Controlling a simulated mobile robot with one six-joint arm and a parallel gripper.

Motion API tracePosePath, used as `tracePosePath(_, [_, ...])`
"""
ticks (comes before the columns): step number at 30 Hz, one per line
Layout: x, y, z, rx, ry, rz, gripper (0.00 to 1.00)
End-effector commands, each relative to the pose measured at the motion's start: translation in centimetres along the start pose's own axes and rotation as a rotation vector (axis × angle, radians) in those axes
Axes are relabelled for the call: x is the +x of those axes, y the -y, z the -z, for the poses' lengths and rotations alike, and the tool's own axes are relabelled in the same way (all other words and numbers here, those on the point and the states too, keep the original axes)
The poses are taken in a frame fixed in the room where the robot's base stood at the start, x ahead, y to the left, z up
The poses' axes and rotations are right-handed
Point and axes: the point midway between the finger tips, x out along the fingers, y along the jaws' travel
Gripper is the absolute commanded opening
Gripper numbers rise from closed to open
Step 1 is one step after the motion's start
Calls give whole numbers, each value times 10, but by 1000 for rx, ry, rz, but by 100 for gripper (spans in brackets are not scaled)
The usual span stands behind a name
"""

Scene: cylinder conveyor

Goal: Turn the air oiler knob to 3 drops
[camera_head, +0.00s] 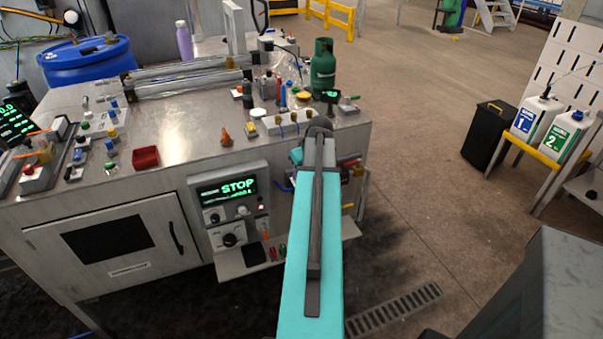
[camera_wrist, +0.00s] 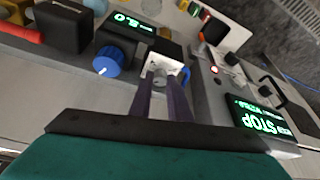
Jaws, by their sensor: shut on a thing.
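In the wrist view my gripper (camera_wrist: 165,78) reaches its two dark fingers to a small pale grey knob (camera_wrist: 181,74), which I take to be the air oiler knob. It sits at a white-faced unit (camera_wrist: 157,72) with small dark marks. The fingers are shut on the knob, though they cover much of it and its setting cannot be read. In the head view my turquoise arm hides my gripper and the oiler at the right end of the bench.
A blue knob (camera_wrist: 107,63) under a green-lit display (camera_wrist: 128,23) is close by the fingers in the wrist view. A panel reading STOP (camera_head: 229,190) is on the bench front. A green gas bottle (camera_head: 323,66) stands behind.

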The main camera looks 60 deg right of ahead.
Motion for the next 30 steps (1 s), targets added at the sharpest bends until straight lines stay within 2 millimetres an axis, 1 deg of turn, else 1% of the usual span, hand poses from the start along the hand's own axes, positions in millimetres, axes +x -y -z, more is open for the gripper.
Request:
tracePosePath(8, [0,-1,0,0,1,-2,0])
tracePosePath(9, [0,-1,0,0,1,-2,20])
tracePosePath(12, [0,-1,0,-1,1,-2,35])
tracePosePath(23, [-1,0,0,-1,0,-1,35])
tracePosePath(26, [-4,0,0,-1,0,-1,35])
tracePosePath(30, [-12,-1,0,-1,0,-1,35])
